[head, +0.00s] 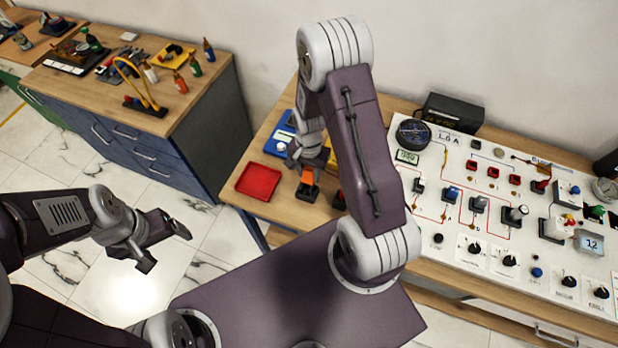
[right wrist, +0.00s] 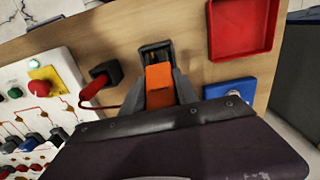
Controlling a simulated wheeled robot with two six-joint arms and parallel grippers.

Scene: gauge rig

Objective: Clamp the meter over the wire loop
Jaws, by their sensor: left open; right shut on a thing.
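An orange meter (head: 308,178) stands at the wooden bench's left part, its lower end in or against a black block (head: 307,193). My right gripper (head: 306,166) comes down from above and is shut on it. The right wrist view shows the orange body (right wrist: 160,84) between the two fingers (right wrist: 162,92), with the black block (right wrist: 155,52) beyond. I cannot tell whether the block is a holder or part of the meter. A yellow loop (head: 139,78), apparently the wire loop, stands upright on a dark base on the left cabinet. My left gripper (head: 164,244) is open and empty over the floor.
A red tray (head: 258,181) and a blue device (head: 281,136) lie left of the meter. A red-handled black piece (right wrist: 99,84) with a red lead stands close beside it. A white panel (head: 455,190) with several switches fills the right. Small bottles (head: 195,66) stand near the loop.

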